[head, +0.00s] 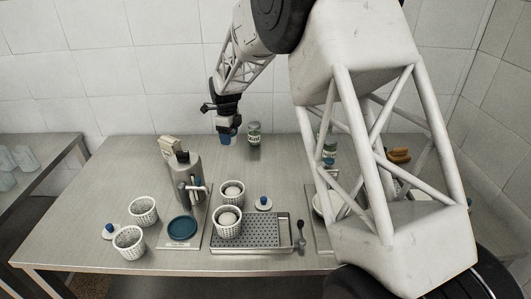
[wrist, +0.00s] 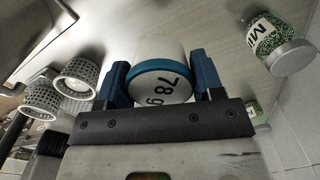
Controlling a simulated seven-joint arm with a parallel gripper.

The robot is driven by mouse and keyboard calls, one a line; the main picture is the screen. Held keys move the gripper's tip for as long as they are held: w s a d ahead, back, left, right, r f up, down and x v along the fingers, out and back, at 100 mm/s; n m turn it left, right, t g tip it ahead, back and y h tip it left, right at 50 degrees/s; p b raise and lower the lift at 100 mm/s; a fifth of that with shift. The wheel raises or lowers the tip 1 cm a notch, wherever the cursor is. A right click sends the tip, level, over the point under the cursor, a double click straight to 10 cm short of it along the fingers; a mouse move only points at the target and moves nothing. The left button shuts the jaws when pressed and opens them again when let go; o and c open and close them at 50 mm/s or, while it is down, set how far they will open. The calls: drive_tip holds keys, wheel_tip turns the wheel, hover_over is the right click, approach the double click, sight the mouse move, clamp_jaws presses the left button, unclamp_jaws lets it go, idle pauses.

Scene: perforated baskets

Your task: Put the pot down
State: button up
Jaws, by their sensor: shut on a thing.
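The pot (wrist: 160,82) shows in the wrist view as a round white piece with a blue band and the marking "78 g". It sits between the blue fingers of my gripper (wrist: 160,68), which is shut on it. In the head view my gripper (head: 226,133) points down over the back part of the steel table (head: 290,165), left of a labelled jar (head: 254,134). Only a small blue shape shows below the gripper there, so I cannot tell pot from fingers. Whether the pot touches the table is unclear.
A perforated tray (head: 285,243) stands in front, with white baskets (head: 143,211) around it, two holding white balls. A grey dispenser (head: 185,170) and blue dish (head: 182,228) are at the left. The back left tabletop is clear. My arm covers the right side.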

drive_tip(key=shift+m, duration=0.5)
drive_tip(key=s+d+f, duration=0.1)
drive_tip(key=s+d, duration=0.4)
drive_tip(key=d, duration=0.2)
drive_tip(key=s+d+f, duration=0.2)
drive_tip(key=s+d, duration=0.3)
drive_tip(key=d, duration=0.3)
drive_tip(key=s+d+f, duration=0.1)
drive_tip(key=s+d, duration=0.4)
drive_tip(key=d, duration=0.2)
drive_tip(key=shift+s+d+f, duration=0.25)
drive_tip(key=shift+d, duration=0.05)
hover_over(284, 162)
drive_tip(key=s, duration=0.1)
drive_tip(key=shift+d+f, duration=0.1)
drive_tip(key=shift+f, duration=0.65)
drive_tip(key=shift+w, duration=0.4)
drive_tip(key=shift+f, duration=1.75)
drive_tip(key=shift+f, duration=0.2)
